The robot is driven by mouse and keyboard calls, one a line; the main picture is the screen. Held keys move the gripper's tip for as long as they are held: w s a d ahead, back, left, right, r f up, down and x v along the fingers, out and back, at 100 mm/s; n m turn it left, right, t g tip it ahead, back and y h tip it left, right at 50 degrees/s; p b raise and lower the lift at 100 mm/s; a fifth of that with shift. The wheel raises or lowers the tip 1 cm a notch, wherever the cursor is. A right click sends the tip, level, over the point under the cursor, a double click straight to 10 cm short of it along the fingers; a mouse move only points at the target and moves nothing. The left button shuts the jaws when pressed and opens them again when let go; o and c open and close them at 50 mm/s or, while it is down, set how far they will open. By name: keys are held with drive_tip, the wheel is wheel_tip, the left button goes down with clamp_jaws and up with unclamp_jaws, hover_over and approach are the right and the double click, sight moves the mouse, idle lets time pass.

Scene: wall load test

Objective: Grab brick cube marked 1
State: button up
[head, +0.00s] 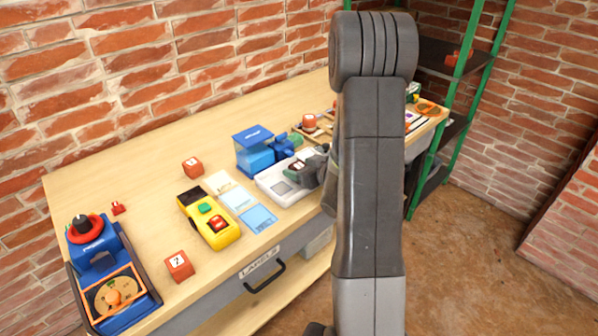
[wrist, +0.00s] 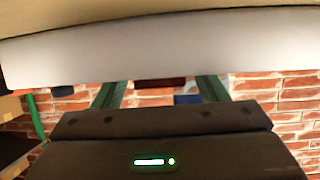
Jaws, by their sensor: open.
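Several red brick cubes show in the head view. One (head: 193,167) stands at the back left of the bench and one (head: 179,266) near its front edge; their dark marks are too small to read surely. A small white-marked red face (head: 298,164) shows at the white device, partly hidden. My gripper (wrist: 160,92) is open, with its greenish fingers apart in the wrist view. A dark red thing (wrist: 160,82) shows between them, partly hidden by a pale slab. I cannot tell which cube is marked 1.
The wooden bench (head: 130,170) runs along a brick wall. A yellow device (head: 222,236), a white device (head: 268,184), a blue box (head: 254,158) and a blue machine (head: 98,250) stand on it. A green-framed shelf (head: 480,85) is at the right. My arm hides part of the bench.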

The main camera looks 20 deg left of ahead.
drive_tip(key=shift+w+a+f, duration=0.2)
drive_tip(key=shift+a, duration=0.3)
